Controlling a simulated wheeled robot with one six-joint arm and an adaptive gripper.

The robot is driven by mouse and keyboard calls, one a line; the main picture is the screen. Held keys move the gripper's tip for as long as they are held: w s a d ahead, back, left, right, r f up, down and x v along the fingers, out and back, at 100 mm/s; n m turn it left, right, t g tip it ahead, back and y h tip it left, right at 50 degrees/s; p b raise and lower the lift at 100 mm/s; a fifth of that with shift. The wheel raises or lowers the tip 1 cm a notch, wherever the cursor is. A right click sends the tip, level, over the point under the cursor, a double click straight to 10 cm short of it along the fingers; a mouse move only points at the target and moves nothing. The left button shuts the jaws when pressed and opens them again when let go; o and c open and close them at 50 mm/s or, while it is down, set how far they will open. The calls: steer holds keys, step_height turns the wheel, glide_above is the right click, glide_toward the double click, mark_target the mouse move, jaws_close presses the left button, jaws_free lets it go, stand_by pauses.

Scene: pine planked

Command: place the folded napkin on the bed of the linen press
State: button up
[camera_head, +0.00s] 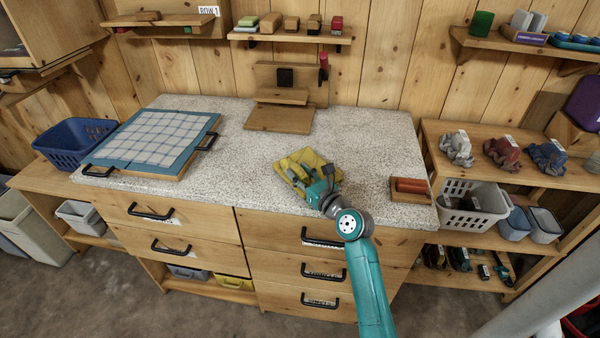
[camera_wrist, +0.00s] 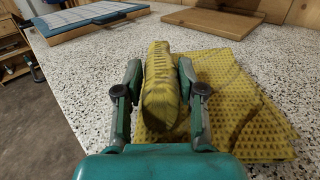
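The folded napkin (camera_head: 296,172) is yellow and patterned. It lies on the speckled worktop near the front edge, partly hidden by my gripper in the head view. In the wrist view the flat part of the napkin (camera_wrist: 236,100) spreads to the right, and a raised yellow ridge stands between my fingers. My gripper (camera_wrist: 160,72) is down at the napkin, one finger on each side of the ridge. I cannot tell whether the fingers press on it. The linen press (camera_head: 292,75) is wooden and stands at the back of the worktop; its flat bed (camera_head: 278,120) looks bare.
A blue-framed board with a checked sheet (camera_head: 150,138) lies at the left of the worktop. A small wooden tray with red-orange rolls (camera_head: 410,188) sits at the right front edge. A shelf with blocks (camera_head: 290,38) hangs above. Worktop between napkin and press is clear.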

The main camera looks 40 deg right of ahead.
steer(key=shift+o, duration=1)
